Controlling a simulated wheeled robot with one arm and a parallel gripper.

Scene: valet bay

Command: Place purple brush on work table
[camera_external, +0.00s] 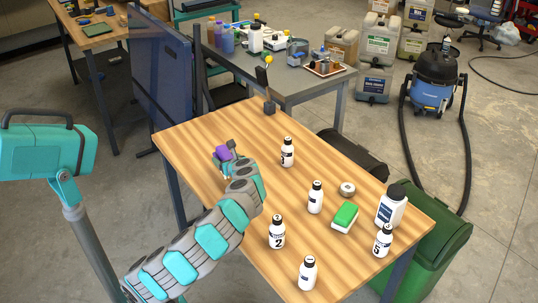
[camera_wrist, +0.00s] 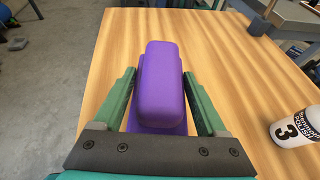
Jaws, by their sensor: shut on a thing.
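The purple brush (camera_wrist: 160,85) is between the two green fingers of my gripper (camera_wrist: 160,105) in the wrist view. The fingers are shut on its sides. In the external view the purple brush (camera_external: 223,153) shows at the end of my arm, over the left part of the wooden work table (camera_external: 190,135). My gripper (camera_external: 225,158) is low over the tabletop there. I cannot tell whether the brush touches the wood. The underside of the brush is hidden.
A white bottle marked 3 (camera_wrist: 296,128) stands to the right of my gripper. Several more white bottles, a green sponge (camera_external: 345,217) and a round tin (camera_external: 347,189) stand on the right half. A dark stand with a yellow ball (camera_external: 269,90) is at the far edge. Wood around the brush is clear.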

